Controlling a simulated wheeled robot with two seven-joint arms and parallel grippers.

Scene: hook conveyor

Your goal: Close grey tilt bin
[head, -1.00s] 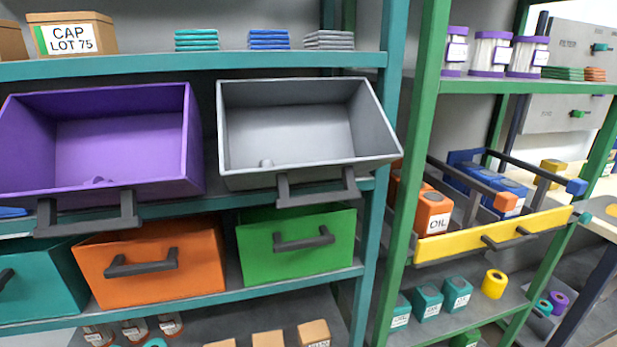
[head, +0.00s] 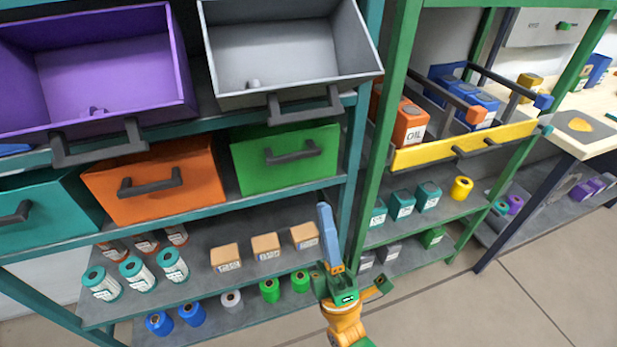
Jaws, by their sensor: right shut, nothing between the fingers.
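The grey tilt bin (head: 280,52) is on the teal rack's upper row, at the top middle of the head view. It is tilted forward with its open top facing me, and its top edge is cut off by the picture. Its dark handle (head: 304,107) is on the front's lower edge. A small grey piece shows on its inner floor. My right gripper (head: 324,210) is low at the picture's middle right, in front of the rack and well below the bin. It is shut, empty, and points up. My left gripper is not in view.
A purple tilt bin (head: 110,72), also open, is to the left. An orange bin (head: 205,191) and a green bin (head: 285,175) sit shut below. A yellow-fronted drawer (head: 430,152) sticks out of the green rack at right. Floor is free at lower right.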

